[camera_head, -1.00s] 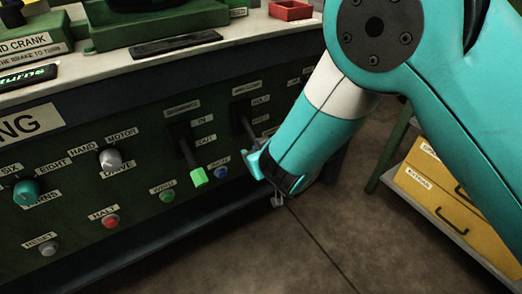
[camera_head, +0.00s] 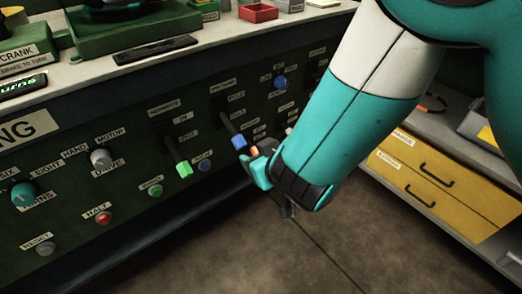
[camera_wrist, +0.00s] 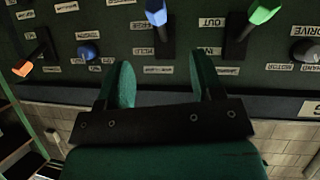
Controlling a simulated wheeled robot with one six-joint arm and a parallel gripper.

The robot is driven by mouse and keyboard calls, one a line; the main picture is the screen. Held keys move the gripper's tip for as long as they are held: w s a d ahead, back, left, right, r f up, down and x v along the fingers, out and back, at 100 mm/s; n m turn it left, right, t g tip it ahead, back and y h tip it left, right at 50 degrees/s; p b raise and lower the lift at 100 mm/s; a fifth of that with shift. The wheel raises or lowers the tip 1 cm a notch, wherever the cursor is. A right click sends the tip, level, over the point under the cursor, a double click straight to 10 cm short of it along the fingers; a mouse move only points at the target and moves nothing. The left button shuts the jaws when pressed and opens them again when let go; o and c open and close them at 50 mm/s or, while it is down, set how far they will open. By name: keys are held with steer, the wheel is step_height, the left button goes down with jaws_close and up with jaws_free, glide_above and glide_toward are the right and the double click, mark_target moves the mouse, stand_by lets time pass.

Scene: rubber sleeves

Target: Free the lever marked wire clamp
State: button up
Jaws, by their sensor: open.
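The wire clamp lever (camera_head: 231,129) has a black shaft and a blue sleeve on its end. Its slot sits under a plate, between HOLD and FREE labels, on the dark green panel. In the wrist view, which is upside down, its blue sleeve (camera_wrist: 156,12) is at the top, beyond and between my fingers. Which end of its slot the lever stands at is hard to tell. My gripper (camera_wrist: 164,82) is open and empty, its two green fingers apart. In the head view my gripper (camera_head: 258,168) is just right of and below the blue sleeve, with no clear contact.
A green-sleeved lever (camera_head: 184,168) stands to the left, and shows at right in the wrist view (camera_wrist: 262,14). An orange-tipped lever (camera_wrist: 22,68) is on the other side. A blue knob (camera_head: 280,83) and a blue button (camera_head: 204,165) are nearby. Yellow drawers (camera_head: 430,185) stand right; floor is clear between.

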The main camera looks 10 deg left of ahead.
steer(key=v, duration=0.2)
steer(key=shift+s+d+r, duration=0.15)
steer(key=shift+s+d, duration=0.05)
steer(key=shift+d, duration=0.05)
steer(key=shift+d, duration=0.1)
stand_by(0.5)
steer(key=d+r+m+g+h, duration=0.35)
steer(key=d+r, duration=0.25)
steer(key=d, duration=0.4)
steer(key=s+d+r+n+g, duration=0.1)
steer(key=s+d+r+g, duration=0.3)
steer(key=s, duration=0.4)
steer(key=s+d+r+n+g, duration=0.1)
steer(key=s+d+r+g, duration=0.1)
steer(key=s+d+r, duration=0.5)
step_height(320, 180, up, 24)
steer(key=s+a+p, duration=0.2)
steer(key=p, duration=2.3)
steer(key=shift+s+a+g, duration=0.2)
steer(key=shift+s+g, duration=0.1)
steer(key=shift+g, duration=0.05)
